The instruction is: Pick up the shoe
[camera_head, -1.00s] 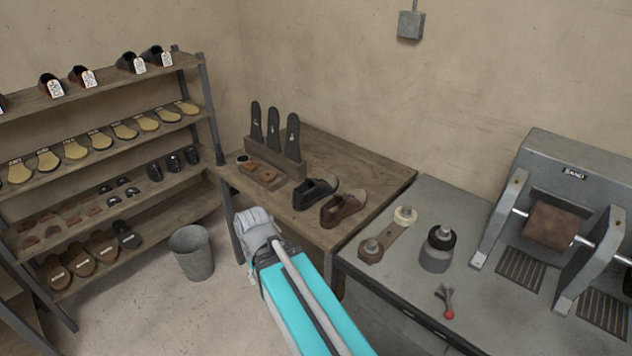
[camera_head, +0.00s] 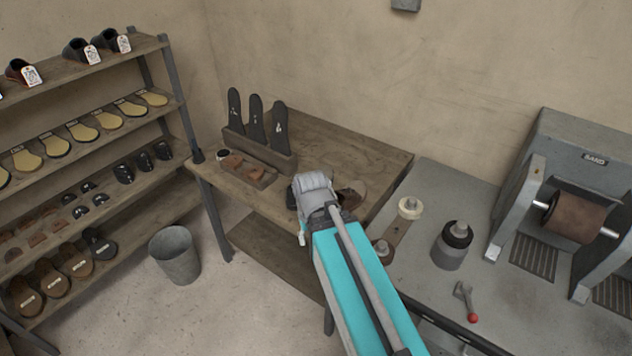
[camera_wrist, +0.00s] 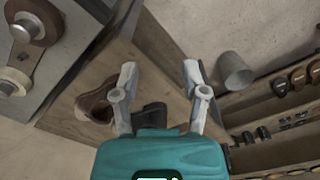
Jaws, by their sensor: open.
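Two shoes stand on the wooden table (camera_head: 330,135), which also shows in the wrist view (camera_wrist: 160,50). The brown shoe (camera_head: 352,192) is partly hidden behind my arm in the head view; in the wrist view it shows (camera_wrist: 94,104) left of the left finger. The black shoe (camera_wrist: 152,114) shows in the wrist view low between my fingers, close to the gripper body; in the head view my wrist covers nearly all of it. My gripper (camera_wrist: 161,74) is open and empty, its fingers spread above the table. Its fingertips are hidden in the head view.
A rack with upright black forms (camera_head: 256,135) stands at the table's back left. A tray of brown pieces (camera_head: 248,172) lies before it. A bin (camera_head: 175,255) stands on the floor, a shelf (camera_head: 90,165) at left. A grey bench with a sander (camera_head: 580,190) is at right.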

